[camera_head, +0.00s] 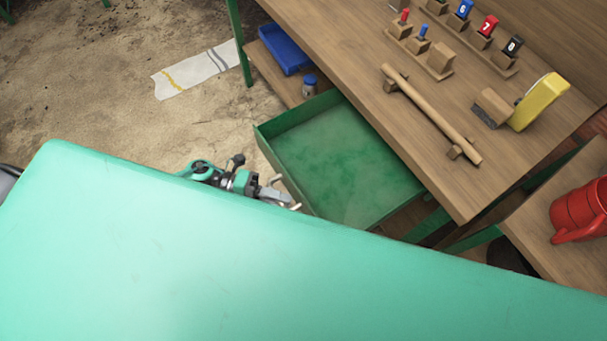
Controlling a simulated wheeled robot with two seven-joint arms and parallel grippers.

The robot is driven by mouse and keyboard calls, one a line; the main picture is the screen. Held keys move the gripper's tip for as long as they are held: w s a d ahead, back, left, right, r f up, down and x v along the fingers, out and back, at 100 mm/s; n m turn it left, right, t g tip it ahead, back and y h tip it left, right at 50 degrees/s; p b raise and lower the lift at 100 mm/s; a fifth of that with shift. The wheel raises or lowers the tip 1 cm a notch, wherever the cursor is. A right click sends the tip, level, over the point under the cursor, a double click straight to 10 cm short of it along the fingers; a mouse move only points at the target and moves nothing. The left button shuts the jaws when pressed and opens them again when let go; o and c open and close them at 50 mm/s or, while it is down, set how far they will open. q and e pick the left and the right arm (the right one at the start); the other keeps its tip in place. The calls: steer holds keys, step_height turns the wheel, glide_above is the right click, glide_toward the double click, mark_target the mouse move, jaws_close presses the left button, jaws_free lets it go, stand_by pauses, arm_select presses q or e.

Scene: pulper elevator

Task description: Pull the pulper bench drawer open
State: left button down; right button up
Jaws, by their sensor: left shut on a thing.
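The bench drawer (345,165) is a shallow green tray. It stands pulled out from under the wooden pulper bench (340,40), and its inside looks empty. My left gripper (290,196) is at the drawer's front side, near its lower left edge. It is shut on a pale handle (292,184) there, which is small and partly hidden by the gripper. My large teal body part covers the lower picture and hides the near part of the drawer. My right gripper is not seen.
The bench top holds a wooden bar (430,115), a yellow object (540,101), and several numbered blocks. A blue tray (284,50) and a small jar (309,86) sit on the lower shelf. A red mug (578,210) stands at right. A towel (196,70) lies on the floor.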

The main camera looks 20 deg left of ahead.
arm_select(q)
steer(key=shift+s+a, duration=1.15)
steer(key=shift+s, duration=0.25)
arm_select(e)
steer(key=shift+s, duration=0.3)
arm_select(q)
steer(key=c, duration=1.4)
jaws_free()
steer(key=shift+c, duration=0.2)
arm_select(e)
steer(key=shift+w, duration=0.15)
arm_select(q)
steer(key=shift+a, duration=0.1)
steer(key=s+a+r+b, duration=0.1)
steer(key=a+r, duration=0.1)
steer(key=a, duration=1.1)
steer(key=shift+a+b, duration=0.25)
steer(key=shift+b, duration=0.15)
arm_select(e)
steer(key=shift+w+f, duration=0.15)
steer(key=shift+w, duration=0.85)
